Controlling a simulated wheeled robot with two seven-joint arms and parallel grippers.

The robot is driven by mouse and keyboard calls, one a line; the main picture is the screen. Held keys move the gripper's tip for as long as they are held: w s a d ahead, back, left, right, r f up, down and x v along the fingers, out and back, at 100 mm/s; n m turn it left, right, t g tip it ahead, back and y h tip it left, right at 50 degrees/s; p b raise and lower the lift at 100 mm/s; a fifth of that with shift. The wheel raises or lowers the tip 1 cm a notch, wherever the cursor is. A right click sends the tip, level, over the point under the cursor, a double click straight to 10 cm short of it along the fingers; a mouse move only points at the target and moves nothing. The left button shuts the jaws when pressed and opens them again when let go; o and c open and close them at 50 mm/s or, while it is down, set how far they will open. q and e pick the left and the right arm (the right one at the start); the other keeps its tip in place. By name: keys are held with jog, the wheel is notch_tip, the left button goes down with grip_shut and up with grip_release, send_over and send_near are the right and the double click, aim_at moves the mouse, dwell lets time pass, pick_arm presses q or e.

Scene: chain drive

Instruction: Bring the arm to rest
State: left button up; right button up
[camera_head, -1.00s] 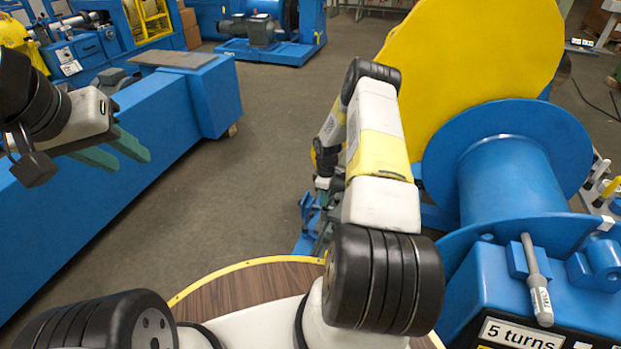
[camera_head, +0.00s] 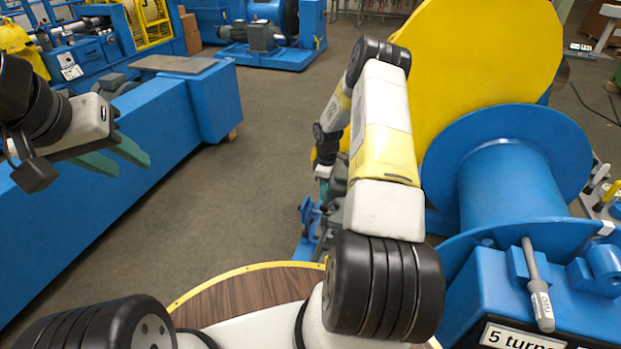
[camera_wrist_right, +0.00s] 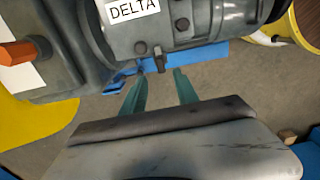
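My right arm (camera_head: 383,130) reaches forward from the bottom middle of the head view, bends, and drops at its far end. Its gripper is mostly hidden there behind the arm. In the right wrist view the two green fingers of my right gripper (camera_wrist_right: 159,72) are apart with nothing held between them. They point at the underside of a grey machine body with a DELTA label (camera_wrist_right: 133,8). I cannot tell whether they touch it. My left gripper (camera_head: 136,158) is at the left of the head view, with two green fingers slightly apart and nothing between them.
A large yellow disc (camera_head: 480,60) and a blue spool (camera_head: 512,190) stand right of my right arm. A grey-handled lever (camera_head: 538,285) is on the blue housing. A long blue bench (camera_head: 150,150) lies at left. Open floor (camera_head: 270,130) lies between them.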

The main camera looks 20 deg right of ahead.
jog(key=shift+r, duration=0.4)
jog(key=s+a+r+m+t, duration=0.1)
jog(key=s+a+r, duration=0.1)
jog(key=r, duration=0.8)
jog(key=s+a+r+m+t, duration=0.1)
jog(key=s+a+r+m, duration=0.15)
jog(key=r, duration=0.85)
jog(key=s+a+r+m+t, duration=0.1)
jog(key=s+a+r, duration=0.15)
jog(key=r, duration=0.75)
jog(key=s+a+r+m+t, duration=0.1)
jog(key=s+a+r+m, duration=0.3)
jog(key=s+r, duration=0.7)
jog(key=s+a+r+m+t+y, duration=0.1)
jog(key=s+a, duration=0.1)
jog(key=s, duration=0.4)
jog(key=s+a+r+t+y, duration=0.1)
jog(key=s+a+r, duration=0.1)
jog(key=s, duration=0.5)
jog(key=shift+s+a+m, duration=0.25)
jog(key=shift+a+m, duration=0.1)
jog(key=shift+a, duration=0.45)
